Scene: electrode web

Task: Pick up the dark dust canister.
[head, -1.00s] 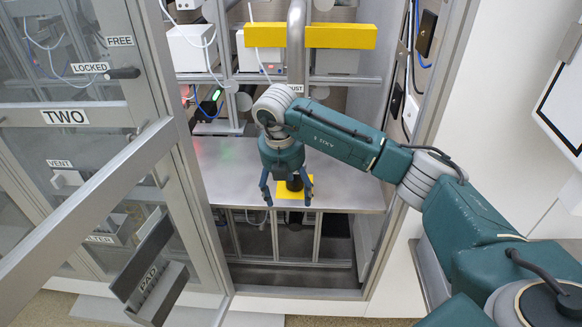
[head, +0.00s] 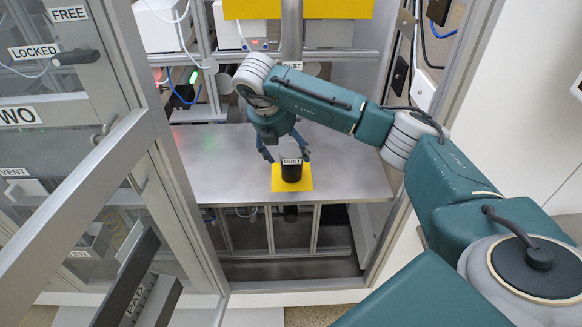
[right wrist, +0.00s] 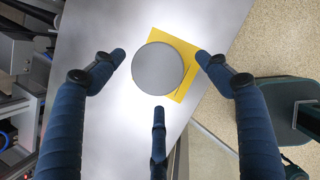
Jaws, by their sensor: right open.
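The dark dust canister (head: 291,172), with a white DUST label, stands upright on a yellow square (head: 304,184) on the metal shelf. In the right wrist view its round grey top (right wrist: 157,67) shows from above, over the yellow square (right wrist: 188,50). My right gripper (head: 285,155) is open and empty, just behind and above the canister in the head view. In the right wrist view its fingers (right wrist: 160,60) are spread around the outline of the top, with gaps visible. Their height against the canister is hard to tell. My left gripper is not in view.
The metal shelf (head: 220,170) is clear around the canister. A glass door (head: 75,180) with a metal frame stands open at the left. A vertical pipe (head: 291,40) and a yellow bar (head: 336,8) are behind. The cabinet's right post (head: 440,120) is near my right arm.

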